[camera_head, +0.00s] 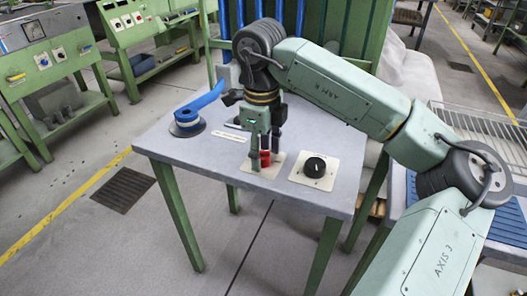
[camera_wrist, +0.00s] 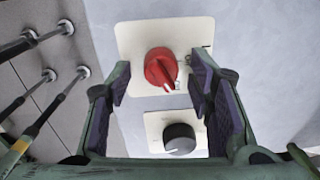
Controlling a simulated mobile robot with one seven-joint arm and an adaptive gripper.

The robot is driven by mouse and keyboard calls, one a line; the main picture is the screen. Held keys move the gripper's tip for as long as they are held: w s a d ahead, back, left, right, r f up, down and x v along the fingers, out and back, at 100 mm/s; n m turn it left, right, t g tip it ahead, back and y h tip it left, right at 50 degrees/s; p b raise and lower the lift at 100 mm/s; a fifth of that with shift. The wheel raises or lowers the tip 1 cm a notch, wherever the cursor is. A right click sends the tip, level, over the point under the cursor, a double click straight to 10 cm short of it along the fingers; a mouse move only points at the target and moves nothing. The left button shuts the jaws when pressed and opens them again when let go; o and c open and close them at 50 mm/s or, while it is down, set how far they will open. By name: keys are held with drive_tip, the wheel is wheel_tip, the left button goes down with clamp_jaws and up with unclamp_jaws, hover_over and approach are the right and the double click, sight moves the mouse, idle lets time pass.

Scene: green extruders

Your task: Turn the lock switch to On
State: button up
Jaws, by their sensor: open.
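A red rotary switch (camera_head: 265,159) sits on a pale square plate on the grey table. In the wrist view the red switch (camera_wrist: 158,66) shows a white pointer mark aimed down and slightly right. Markings at its plate's right edge are too small to read. My gripper (camera_head: 264,152) points down over the red switch. In the wrist view my gripper (camera_wrist: 161,78) is open, one finger on each side of the red switch, with visible gaps to it. A black rotary switch (camera_head: 315,167) is on a second plate; it also shows in the wrist view (camera_wrist: 179,139).
Green frames rise behind the table. Green control cabinets (camera_head: 50,60) stand at left.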

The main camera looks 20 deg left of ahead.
drive_tip(key=shift+f, duration=0.3)
drive_tip(key=shift+c, duration=0.4)
clamp_jaws()
